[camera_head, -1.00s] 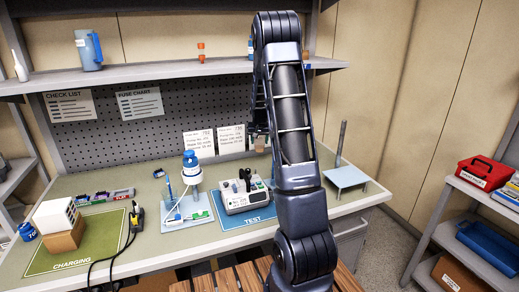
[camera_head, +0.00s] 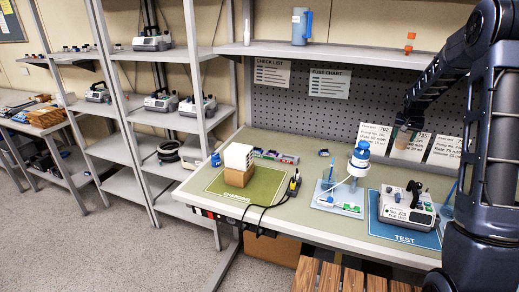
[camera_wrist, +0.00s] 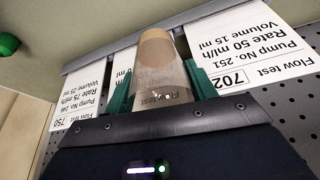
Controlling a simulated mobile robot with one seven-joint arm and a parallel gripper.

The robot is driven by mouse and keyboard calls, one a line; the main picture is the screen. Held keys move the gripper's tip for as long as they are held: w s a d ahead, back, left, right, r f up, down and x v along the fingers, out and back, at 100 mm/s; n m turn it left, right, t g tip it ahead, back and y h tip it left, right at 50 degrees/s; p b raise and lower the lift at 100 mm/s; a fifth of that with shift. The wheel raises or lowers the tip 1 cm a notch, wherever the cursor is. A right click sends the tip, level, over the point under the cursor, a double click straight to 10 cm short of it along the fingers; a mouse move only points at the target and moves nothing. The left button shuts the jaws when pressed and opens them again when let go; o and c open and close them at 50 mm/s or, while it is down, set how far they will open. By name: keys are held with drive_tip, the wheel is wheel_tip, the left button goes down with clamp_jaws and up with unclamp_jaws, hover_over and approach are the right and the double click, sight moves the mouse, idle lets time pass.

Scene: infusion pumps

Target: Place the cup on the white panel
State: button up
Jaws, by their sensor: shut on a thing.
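The cup (camera_head: 403,139) is brownish and see-through. My gripper (camera_head: 408,124) is shut on it and holds it above the bench, in front of the flow-test cards. In the wrist view the cup (camera_wrist: 153,65) stands between the two green fingers of my gripper (camera_wrist: 155,92), with card print visible through it. A pale flat base (camera_head: 338,200) on the bench carries a blue-capped white container (camera_head: 359,160) on a stand. I cannot tell whether this base is the white panel.
A pump (camera_head: 405,207) sits on the blue TEST mat (camera_head: 395,232). A white block on a brown box (camera_head: 239,176) stands on the green CHARGING mat (camera_head: 262,186), with black cables (camera_head: 280,200) beside it. The shelf (camera_head: 335,54) overhangs the bench. Some bare bench lies behind the mats.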

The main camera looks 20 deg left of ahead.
drive_tip(key=s+a+r+n+y, duration=0.1)
drive_tip(key=s+a+r+n, duration=0.15)
drive_tip(key=a, duration=1.05)
drive_tip(key=s+a+r+n, duration=0.2)
drive_tip(key=s+a+r, duration=0.1)
drive_tip(key=a, duration=1)
drive_tip(key=s+a+r+n+y, duration=0.1)
drive_tip(key=s+a+r+n, duration=0.15)
drive_tip(key=a, duration=1.05)
drive_tip(key=s+a+r+n+g+y, duration=0.1)
drive_tip(key=s+a+r+n, duration=0.45)
drive_tip(key=s+a, duration=0.75)
drive_tip(key=s+a+r+n+g+y, duration=0.25)
drive_tip(key=s+a+r, duration=0.7)
drive_tip(key=a, duration=0.55)
hover_over(239, 148)
drive_tip(key=shift+t+h, duration=0.35)
drive_tip(key=shift+t, duration=0.1)
wheel_tip(239, 148, down, 20)
drive_tip(key=shift+s, duration=0.15)
drive_tip(key=shift+f, duration=0.15)
drive_tip(key=o, duration=1)
drive_tip(key=shift+c, duration=0.2)
